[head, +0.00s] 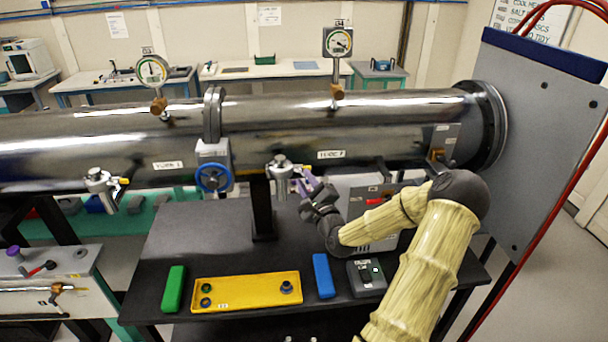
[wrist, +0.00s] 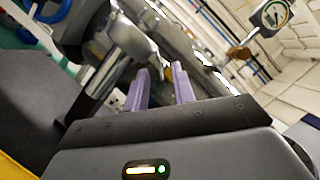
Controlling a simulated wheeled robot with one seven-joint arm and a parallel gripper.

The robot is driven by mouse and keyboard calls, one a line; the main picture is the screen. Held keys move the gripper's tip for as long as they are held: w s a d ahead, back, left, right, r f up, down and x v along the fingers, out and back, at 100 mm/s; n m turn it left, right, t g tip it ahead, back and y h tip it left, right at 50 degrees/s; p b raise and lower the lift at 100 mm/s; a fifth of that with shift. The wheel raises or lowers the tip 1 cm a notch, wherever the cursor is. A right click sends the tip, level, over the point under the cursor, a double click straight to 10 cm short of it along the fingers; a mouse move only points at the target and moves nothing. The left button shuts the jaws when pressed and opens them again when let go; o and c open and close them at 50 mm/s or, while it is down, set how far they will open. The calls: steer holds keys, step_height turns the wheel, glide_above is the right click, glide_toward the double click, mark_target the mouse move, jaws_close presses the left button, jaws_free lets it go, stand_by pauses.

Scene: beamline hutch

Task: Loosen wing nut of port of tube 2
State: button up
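Tube 2 (head: 400,112) is the right-hand steel tube, with a small blurred label. Its port (head: 279,166) is a silver clamped fitting low on the tube's left part; it also shows in the wrist view (wrist: 126,45). A small yellow part, which looks like the wing nut (wrist: 169,74), shows beyond the gap between my fingertips; in the head view it is hard to make out. My gripper (head: 296,183) is just right of and below the port. In the wrist view its purple fingers (wrist: 161,78) are apart with nothing visible held between them.
Tube 1 (head: 60,140) has a similar port (head: 103,185) with a yellow-tipped part. A blue handwheel valve (head: 213,178) is left of the gripper. The black table (head: 195,235) holds a yellow tray (head: 245,301), green block (head: 174,290), blue block (head: 323,275) and switch box (head: 366,279).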

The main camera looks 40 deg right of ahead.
steer(key=shift+w+d+r, duration=0.1)
steer(key=shift+w, duration=0.45)
steer(key=shift+c, duration=0.3)
jaws_close()
steer(key=shift+d, duration=0.1)
